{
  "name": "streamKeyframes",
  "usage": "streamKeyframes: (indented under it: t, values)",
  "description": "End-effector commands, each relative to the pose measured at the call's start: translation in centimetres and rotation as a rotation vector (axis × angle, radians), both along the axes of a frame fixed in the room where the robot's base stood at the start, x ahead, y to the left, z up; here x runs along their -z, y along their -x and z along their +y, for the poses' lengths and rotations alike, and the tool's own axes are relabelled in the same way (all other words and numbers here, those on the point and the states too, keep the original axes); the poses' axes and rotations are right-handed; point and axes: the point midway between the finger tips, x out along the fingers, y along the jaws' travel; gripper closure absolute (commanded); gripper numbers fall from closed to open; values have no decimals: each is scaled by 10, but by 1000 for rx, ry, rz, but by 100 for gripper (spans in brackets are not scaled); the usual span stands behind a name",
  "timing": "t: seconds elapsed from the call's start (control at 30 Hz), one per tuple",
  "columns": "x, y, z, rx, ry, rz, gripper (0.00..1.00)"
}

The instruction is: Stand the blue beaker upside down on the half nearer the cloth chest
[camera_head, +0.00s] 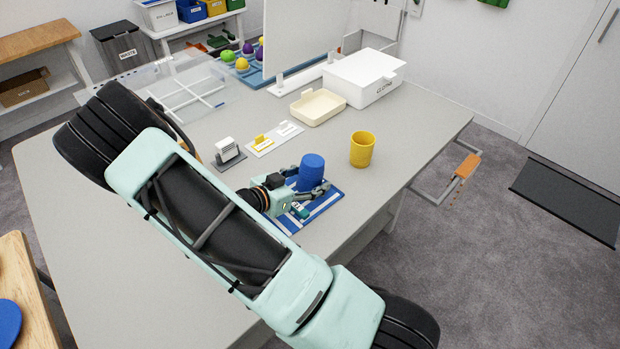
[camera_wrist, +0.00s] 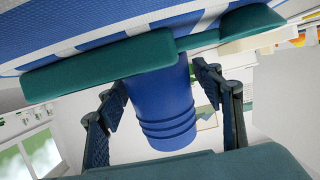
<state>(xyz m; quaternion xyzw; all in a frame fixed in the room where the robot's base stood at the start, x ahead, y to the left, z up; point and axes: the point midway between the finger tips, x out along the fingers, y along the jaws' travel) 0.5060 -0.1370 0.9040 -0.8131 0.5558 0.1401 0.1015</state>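The blue beaker (camera_head: 312,168) stands upright on its axis, and its top looks closed and plain blue in the head view. It is over the blue mat with white stripes (camera_head: 325,203); the gripper partly hides its lower end. In the wrist view the beaker (camera_wrist: 160,112) shows ridges at the end away from the mat (camera_wrist: 75,30). My gripper (camera_head: 308,186) has its fingers on either side of the beaker, with a gap visible at the right finger in the wrist view. The white cloth chest (camera_head: 364,80) stands farther back on the table.
A yellow cup (camera_head: 362,149) stands open end up, right of the beaker. A cream tray (camera_head: 317,107) lies before the chest. A card holder (camera_head: 228,150) and small labelled cards (camera_head: 274,138) are left behind the mat. The grey table's (camera_head: 425,125) right side is clear.

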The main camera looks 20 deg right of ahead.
Motion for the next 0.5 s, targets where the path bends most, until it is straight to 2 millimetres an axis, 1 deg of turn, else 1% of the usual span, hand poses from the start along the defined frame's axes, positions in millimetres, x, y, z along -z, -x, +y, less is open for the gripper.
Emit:
streamKeyframes:
  t: [0.33, 0.43, 0.5]
  values:
    - [0, 0, 1, -1, -1, 0, 31]
    - [-3, 2, 8, -2, -2, -1, 31]
    - [-6, 5, 17, -3, -4, -1, 31]
